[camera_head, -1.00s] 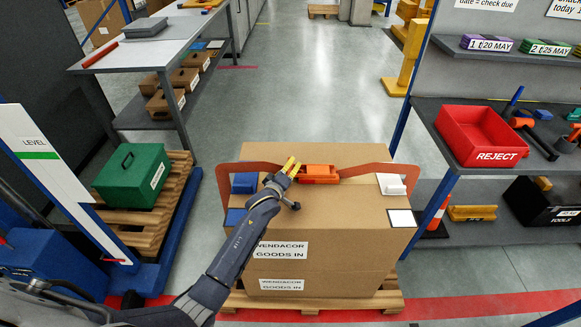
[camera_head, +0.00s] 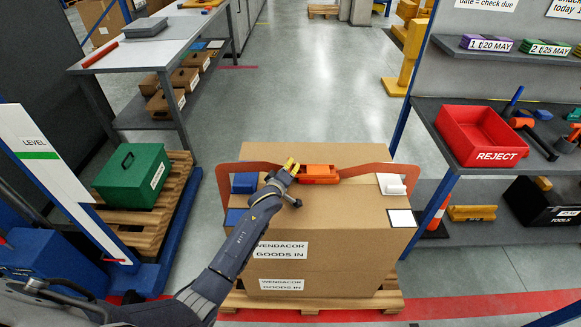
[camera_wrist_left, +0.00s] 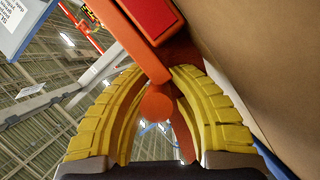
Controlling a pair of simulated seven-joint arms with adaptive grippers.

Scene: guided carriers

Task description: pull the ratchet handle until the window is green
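The orange ratchet (camera_head: 319,173) sits on the strap (camera_head: 362,170) across the top of the large cardboard box (camera_head: 330,215). In the left wrist view, its window (camera_wrist_left: 151,17) is red. The ratchet handle (camera_wrist_left: 140,45) runs down from the ratchet between my fingers and shows a round end (camera_wrist_left: 156,104). My left gripper (camera_head: 292,166), with yellow fingers, is at the left side of the ratchet. In the wrist view the left gripper (camera_wrist_left: 159,72) has its fingertips closed in on both sides of the handle. My right gripper is not in view.
A green case (camera_head: 132,175) stands on a pallet at left, beside a level board (camera_head: 38,155) with a green band. A red reject bin (camera_head: 480,137) is on the right shelf.

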